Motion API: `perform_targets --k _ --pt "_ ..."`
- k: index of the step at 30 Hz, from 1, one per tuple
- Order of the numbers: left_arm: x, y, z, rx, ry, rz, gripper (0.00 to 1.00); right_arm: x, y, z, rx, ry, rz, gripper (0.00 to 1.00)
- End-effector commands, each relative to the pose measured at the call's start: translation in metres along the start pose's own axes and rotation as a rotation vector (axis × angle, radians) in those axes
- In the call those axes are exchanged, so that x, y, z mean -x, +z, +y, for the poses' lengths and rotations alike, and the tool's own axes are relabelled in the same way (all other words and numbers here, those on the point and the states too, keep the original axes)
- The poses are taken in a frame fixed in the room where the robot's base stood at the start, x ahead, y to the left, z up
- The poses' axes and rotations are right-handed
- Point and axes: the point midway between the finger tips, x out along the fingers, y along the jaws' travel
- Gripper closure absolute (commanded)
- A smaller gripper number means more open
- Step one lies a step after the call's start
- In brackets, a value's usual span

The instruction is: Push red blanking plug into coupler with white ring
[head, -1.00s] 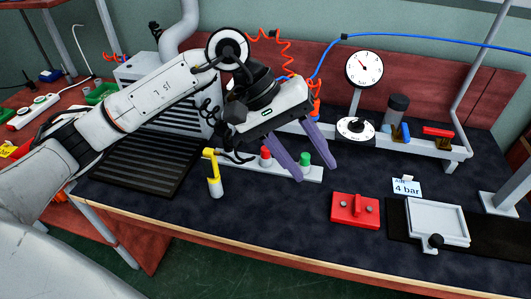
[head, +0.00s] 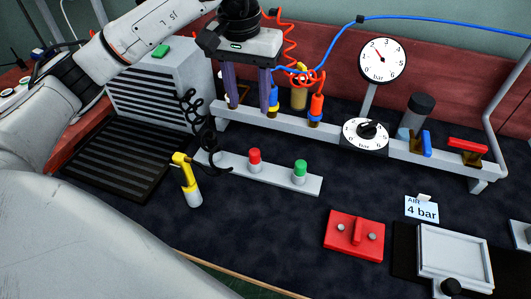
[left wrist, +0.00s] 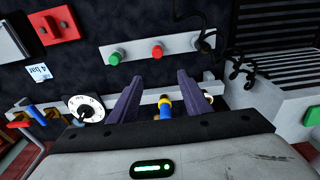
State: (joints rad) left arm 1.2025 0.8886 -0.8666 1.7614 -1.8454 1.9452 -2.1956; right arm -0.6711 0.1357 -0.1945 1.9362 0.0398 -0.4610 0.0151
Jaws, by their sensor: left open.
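The red blanking plug (head: 254,155) stands upright beside a green one (head: 300,167) on a light grey strip (head: 277,178). It also shows in the left wrist view (left wrist: 157,52). My left gripper (head: 249,107) is open and empty, fingers pointing down at the back rail, behind and apart from the red plug. My right gripper is not in view.
The rail (head: 398,151) also carries an orange coupler with a blue ring (head: 315,110), a dial (head: 366,132) and valves. A gauge (head: 382,60) stands behind. A yellow-headed tool (head: 188,180) stands left of the strip. A red block (head: 354,236) lies in front.

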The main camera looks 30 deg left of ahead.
Motion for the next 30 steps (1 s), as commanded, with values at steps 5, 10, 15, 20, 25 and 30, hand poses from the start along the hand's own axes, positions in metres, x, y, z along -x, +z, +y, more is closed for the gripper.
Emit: perform_targets --k 5,10,15,20,25,30 --pt "-0.035 0.004 0.000 0.000 0.001 0.001 0.56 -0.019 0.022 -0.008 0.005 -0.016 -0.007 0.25" --pt "-0.053 0.006 0.000 0.000 0.002 0.001 0.56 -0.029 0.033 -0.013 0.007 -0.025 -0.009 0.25" --pt "-0.070 0.008 0.000 0.000 0.000 -0.003 0.56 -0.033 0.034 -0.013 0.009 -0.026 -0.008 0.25" --pt "-0.093 0.009 0.001 0.000 0.001 -0.003 0.56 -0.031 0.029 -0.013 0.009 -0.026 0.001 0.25" --pt "-0.109 0.008 0.001 0.001 0.002 -0.001 0.56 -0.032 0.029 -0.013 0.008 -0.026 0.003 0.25" --pt "-0.126 0.012 0.003 0.000 0.001 -0.004 0.56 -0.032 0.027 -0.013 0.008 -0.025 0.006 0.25"
